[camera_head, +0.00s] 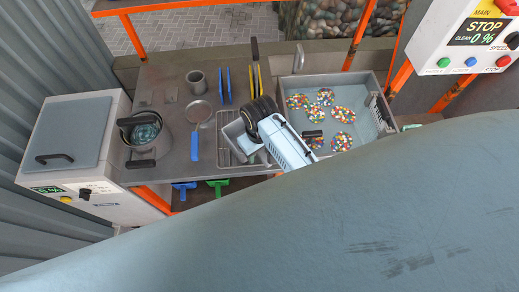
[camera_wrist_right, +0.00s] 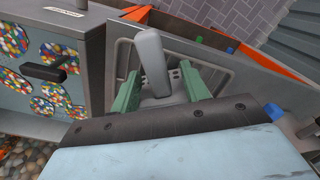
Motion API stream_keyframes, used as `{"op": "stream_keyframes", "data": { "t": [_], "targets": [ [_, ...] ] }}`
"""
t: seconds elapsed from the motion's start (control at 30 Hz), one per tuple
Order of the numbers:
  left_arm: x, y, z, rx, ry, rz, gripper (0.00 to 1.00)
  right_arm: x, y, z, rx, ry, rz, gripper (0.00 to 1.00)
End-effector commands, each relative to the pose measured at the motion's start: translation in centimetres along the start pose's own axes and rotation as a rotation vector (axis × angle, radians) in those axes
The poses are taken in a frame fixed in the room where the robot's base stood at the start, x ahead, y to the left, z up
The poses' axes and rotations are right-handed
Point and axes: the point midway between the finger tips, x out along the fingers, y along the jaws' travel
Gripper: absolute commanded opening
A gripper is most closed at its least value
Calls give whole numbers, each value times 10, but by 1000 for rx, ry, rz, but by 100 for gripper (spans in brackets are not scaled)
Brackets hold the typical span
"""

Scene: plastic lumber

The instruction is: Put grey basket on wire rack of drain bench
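The grey basket (camera_head: 234,134) is at the wire rack (camera_head: 224,152) of the drain bench, partly hidden under my right gripper. In the head view my right gripper (camera_head: 258,112) is over the basket, its fingertips hidden. In the right wrist view my right gripper (camera_wrist_right: 160,88) has its two green fingers well apart. A light grey bar (camera_wrist_right: 151,60), perhaps the basket's handle, stands tilted between them, with a gap on at least one side. I cannot tell whether the basket rests fully on the rack. My left gripper is not in view.
Right of the rack is a sink (camera_head: 350,85) with several clusters of coloured pellets and a tap (camera_head: 299,58). To the left are a strainer (camera_head: 198,113), a grey cup (camera_head: 196,82), blue and yellow tools (camera_head: 228,86) and a pot (camera_head: 146,132).

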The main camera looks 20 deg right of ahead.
Motion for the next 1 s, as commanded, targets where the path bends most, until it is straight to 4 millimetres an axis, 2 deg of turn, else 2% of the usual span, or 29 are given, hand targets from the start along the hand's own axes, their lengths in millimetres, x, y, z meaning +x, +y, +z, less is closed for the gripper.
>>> {"op": "stream_keyframes", "data": {
  "t": [0.23,0.37,0.47,0.8,1.0],
  "targets": [
    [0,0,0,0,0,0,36,0,0,0,0,-1,0,45],
    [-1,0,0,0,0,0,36,-10,0,0,0,1,0,45],
    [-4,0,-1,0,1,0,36,-27,0,0,0,3,0,45],
    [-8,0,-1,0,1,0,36,-102,0,-1,0,5,0,45],
    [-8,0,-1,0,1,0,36,-128,0,-1,0,2,0,45]
  ]
}}
